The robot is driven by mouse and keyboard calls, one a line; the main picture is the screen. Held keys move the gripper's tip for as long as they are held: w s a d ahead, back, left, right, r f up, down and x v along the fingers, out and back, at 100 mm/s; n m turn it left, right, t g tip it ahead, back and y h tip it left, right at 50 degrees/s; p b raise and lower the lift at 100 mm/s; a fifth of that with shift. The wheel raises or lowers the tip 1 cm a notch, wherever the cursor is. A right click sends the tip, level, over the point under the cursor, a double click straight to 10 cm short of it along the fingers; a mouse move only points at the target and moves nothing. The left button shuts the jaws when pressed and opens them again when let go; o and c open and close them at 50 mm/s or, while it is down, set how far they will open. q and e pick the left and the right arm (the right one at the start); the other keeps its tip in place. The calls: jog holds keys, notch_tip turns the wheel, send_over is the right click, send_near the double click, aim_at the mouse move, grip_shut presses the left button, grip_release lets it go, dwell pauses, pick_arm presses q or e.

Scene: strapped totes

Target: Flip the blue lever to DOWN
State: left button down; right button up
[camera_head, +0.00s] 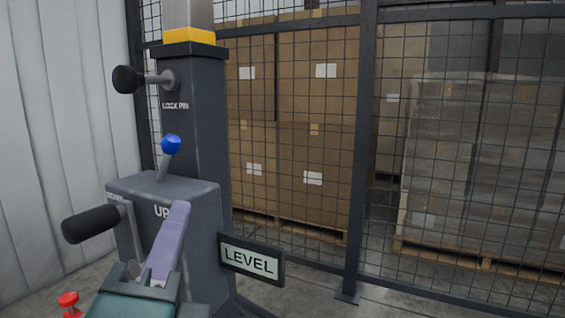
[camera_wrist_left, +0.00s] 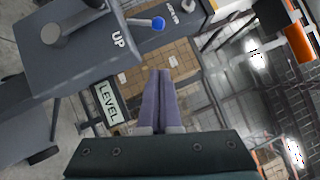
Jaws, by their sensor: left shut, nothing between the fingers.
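The blue lever knob (camera_head: 171,144) sits on a short grey stick that rises from the top of a grey box (camera_head: 125,187) on the post. The stick leans slightly to the right, and the box is marked "UP" on its front. My left gripper (camera_head: 181,207) is in front of the box, below the knob and apart from it, with its purple fingers shut and empty. In the left wrist view the fingers (camera_wrist_left: 160,75) are together, and the blue knob (camera_wrist_left: 158,23) shows beyond their tips. My right gripper is in neither view.
A black crank handle (camera_head: 90,224) sticks out left of the box. A black lock-pin knob (camera_head: 127,79) is higher on the post (camera_head: 195,115). A "LEVEL" sign (camera_head: 251,260) is at right. A mesh fence (camera_head: 361,150) stands behind, with stacked cartons beyond.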

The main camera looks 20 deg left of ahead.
aim_at(166, 159)
pick_arm(q)
jog(key=x, duration=0.4)
jog(key=a+p+x, duration=0.1)
jog(key=x, duration=0.3)
jog(key=s+x, duration=0.1)
jog(key=x, duration=0.3)
jog(key=shift+a+r, duration=0.25)
jog(key=shift+r, duration=0.15)
jog(key=shift+w+a+r+p, duration=0.15)
jog(key=shift+a+p, duration=0.2)
jog(key=shift+a, duration=0.25)
